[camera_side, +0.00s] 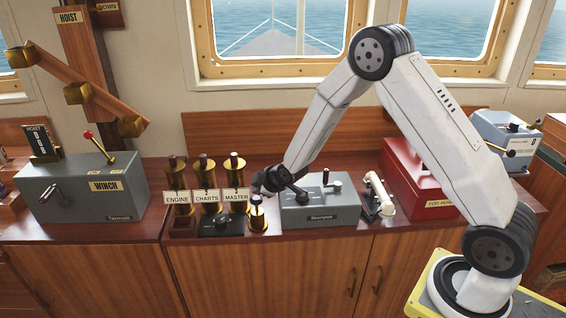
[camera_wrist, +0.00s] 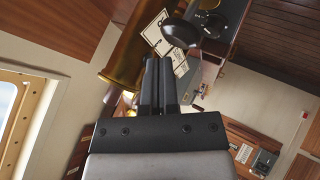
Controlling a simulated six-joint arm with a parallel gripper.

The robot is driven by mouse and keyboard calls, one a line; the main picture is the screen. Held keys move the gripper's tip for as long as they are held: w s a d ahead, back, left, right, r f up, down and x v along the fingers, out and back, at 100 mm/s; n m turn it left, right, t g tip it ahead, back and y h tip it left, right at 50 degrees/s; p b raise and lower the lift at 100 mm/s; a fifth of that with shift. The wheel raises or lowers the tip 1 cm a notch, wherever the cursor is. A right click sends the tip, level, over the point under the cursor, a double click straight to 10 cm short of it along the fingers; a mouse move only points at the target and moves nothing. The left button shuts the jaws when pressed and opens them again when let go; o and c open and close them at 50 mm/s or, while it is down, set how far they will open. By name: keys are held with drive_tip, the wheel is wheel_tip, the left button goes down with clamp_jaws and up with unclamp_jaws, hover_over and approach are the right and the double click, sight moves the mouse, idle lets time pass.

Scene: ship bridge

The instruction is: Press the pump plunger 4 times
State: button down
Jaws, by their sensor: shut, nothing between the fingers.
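A small brass pump (camera_side: 258,219) stands at the front edge of the wooden counter, taken to be the one with the plunger. My gripper (camera_side: 258,187) is just above its top in the side view; I cannot tell whether they touch. In the wrist view my gripper (camera_wrist: 160,62) has its two dark fingers together with nothing between them. A large brass cylinder (camera_wrist: 128,52) lies beside the fingers there, and a round dark knob (camera_wrist: 186,33) is just past the tips. I cannot tell for certain which of these belongs to the pump.
Brass tubes labelled ENGINE (camera_side: 177,197), CHARTS (camera_side: 207,196) and MASTER (camera_side: 236,196) stand close on the left. A grey lever box (camera_side: 320,214) is close on the right, then a white handset (camera_side: 379,195) and a red box (camera_side: 412,180). A grey winch box (camera_side: 80,190) stands far left.

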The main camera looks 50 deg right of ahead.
sight(258, 199)
drive_tip(key=shift+f, duration=2.05)
idle(2.5)
drive_tip(key=shift+r, duration=2)
drive_tip(key=shift+r, duration=0.15)
drive_tip(key=shift+r, duration=2.4)
